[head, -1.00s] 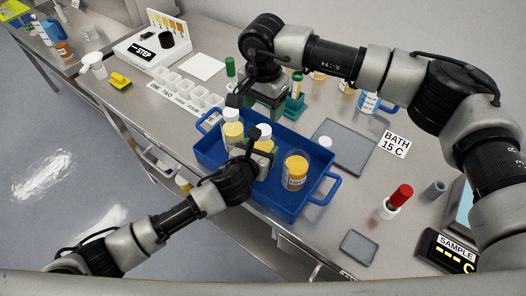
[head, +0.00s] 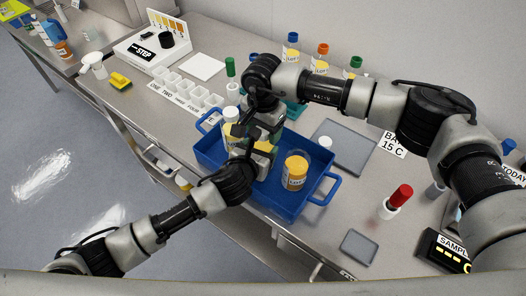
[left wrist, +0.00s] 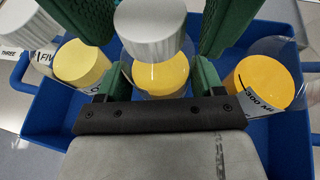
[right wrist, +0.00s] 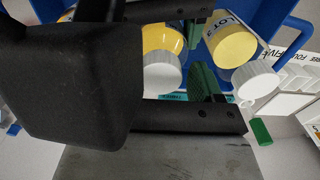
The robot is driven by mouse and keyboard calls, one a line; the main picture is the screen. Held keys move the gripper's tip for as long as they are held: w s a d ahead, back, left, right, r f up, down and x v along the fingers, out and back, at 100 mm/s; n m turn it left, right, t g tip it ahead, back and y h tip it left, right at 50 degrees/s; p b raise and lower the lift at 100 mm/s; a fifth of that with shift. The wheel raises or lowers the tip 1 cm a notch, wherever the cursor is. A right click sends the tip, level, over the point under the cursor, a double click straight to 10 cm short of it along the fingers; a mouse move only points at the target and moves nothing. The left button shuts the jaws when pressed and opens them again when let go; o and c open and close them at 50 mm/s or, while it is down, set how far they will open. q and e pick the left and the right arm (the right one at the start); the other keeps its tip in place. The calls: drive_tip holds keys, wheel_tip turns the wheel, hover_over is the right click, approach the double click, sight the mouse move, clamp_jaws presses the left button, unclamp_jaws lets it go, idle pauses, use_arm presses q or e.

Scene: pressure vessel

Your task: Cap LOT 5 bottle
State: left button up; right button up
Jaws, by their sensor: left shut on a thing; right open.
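Three bottles of yellow contents stand in the blue tray (head: 310,200). The middle bottle (left wrist: 160,75) is held upright in my left gripper (head: 258,152), shut on it, and a white cap (left wrist: 152,28) is at its top; I cannot tell how tightly it sits. My right gripper (head: 264,132) is open, its green fingers on either side of that cap. The right-hand bottle (head: 295,170) is uncapped, its lot number too small to read. The left-hand bottle (head: 230,130) has a white cap (right wrist: 255,80). Another white cap (head: 325,142) lies on the grey mat (head: 350,150).
A row of white cups (head: 185,90) stands behind the tray. A red-capped tube in a white holder (head: 396,202) and a small grey pad (head: 359,246) lie to the right. Several coloured-cap bottles (head: 321,60) stand by the wall. My arms crowd the tray's middle.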

drive_tip(key=shift+c, duration=0.3)
drive_tip(key=c, duration=0.9)
drive_tip(key=shift+m, duration=1.7)
drive_tip(key=o, duration=1)
drive_tip(key=shift+r, duration=2.3)
